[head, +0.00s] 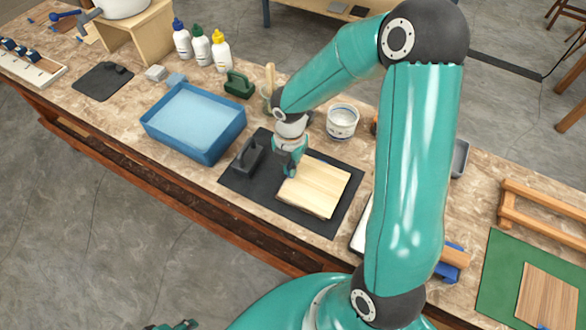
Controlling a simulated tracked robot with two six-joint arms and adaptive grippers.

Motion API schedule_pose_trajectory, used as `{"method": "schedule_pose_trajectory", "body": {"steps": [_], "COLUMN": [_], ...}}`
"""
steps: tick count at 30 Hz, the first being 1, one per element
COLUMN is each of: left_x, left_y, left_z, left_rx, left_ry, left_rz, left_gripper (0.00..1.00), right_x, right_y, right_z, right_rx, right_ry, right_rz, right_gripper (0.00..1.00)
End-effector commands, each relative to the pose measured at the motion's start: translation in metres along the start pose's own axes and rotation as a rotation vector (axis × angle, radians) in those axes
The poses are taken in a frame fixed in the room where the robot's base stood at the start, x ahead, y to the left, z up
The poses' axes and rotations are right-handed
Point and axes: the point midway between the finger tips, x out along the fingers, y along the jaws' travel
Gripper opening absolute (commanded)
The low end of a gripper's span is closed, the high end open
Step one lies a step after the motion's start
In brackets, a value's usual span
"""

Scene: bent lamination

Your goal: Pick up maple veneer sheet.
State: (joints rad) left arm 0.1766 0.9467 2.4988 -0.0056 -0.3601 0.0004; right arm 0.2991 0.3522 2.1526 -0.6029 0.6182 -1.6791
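Pale wooden sheets (318,186), probably the maple veneer, lie in a small stack on a black mat (235,187). My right gripper (289,169) points down at the stack's upper left corner, with its fingertips at or just above the edge. I cannot tell whether it touches the top sheet. Its fingers are small and overlap in the view, so their opening is unclear. A teal part at the bottom edge (176,326) looks like my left gripper, mostly cut off and away from the table.
A dark-handled block (246,158) stands on the mat close left of the gripper. Another wooden sheet (546,300) lies on a green mat (497,272) at right.

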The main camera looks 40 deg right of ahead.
Motion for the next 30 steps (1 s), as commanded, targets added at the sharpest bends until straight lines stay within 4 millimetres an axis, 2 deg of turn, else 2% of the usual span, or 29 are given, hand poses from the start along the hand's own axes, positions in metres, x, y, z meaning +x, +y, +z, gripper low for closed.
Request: {"method": "schedule_pose_trajectory", "body": {"steps": [5, 15, 21, 26, 28, 30], "left_x": [-0.002, -0.002, -0.002, -0.002, -0.002, -0.003], "left_y": [0.001, 0.001, 0.001, 0.001, 0.001, 0.001], "left_z": [0.000, 0.000, 0.000, 0.000, 0.000, 0.000], "left_rx": [0.000, 0.000, 0.000, 0.000, 0.000, 0.000], "left_ry": [0.000, 0.000, 0.000, 0.000, 0.000, 0.000], "left_rz": [0.000, 0.000, 0.000, 0.000, 0.000, 0.000], "left_gripper": [0.40, 0.40, 0.40, 0.40, 0.40, 0.40], "right_x": [-0.035, -0.127, -0.165, -0.177, -0.172, -0.153], "right_y": [0.002, 0.001, 0.001, 0.011, 0.021, 0.030], "right_z": [0.001, 0.000, 0.000, 0.005, 0.008, 0.009], "right_rx": [0.002, 0.000, 0.001, 0.017, 0.019, 0.013], "right_ry": [-0.004, -0.002, -0.001, 0.001, 0.002, 0.006], "right_rz": [0.008, 0.008, 0.005, 0.000, -0.003, -0.010], "right_gripper": [0.00, 0.00, 0.00, 0.00, 0.00, 0.00]}}
